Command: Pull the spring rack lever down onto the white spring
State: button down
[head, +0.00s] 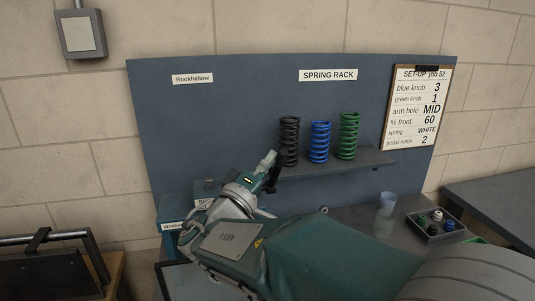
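The rack shelf (365,163) under the "SPRING RACK" label (328,75) holds a black spring (289,141), a blue spring (320,142) and a green spring (348,136), all upright. I see no white spring, and I cannot make out a lever. My gripper (268,165) is at the left end of the shelf, left of and below the black spring. It is small and partly hidden by my own arm, so its opening and any contact cannot be told.
A clipboard (414,108) on the blue panel (230,125) reads spring WHITE. A translucent cup (385,215) and a tray (423,233) of small knobs stand at the right on the bench. My arm hides much of the bench. A dark barred fixture (50,260) is at lower left.

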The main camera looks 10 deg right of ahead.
jog(key=shift+s+f, duration=1.2)
jog(key=shift+s+d+f, duration=0.1)
jog(key=shift+s+f, duration=0.4)
jog(key=shift+f, duration=0.25)
jog(key=shift+s+f, duration=0.45)
jog(key=shift+f, duration=0.3)
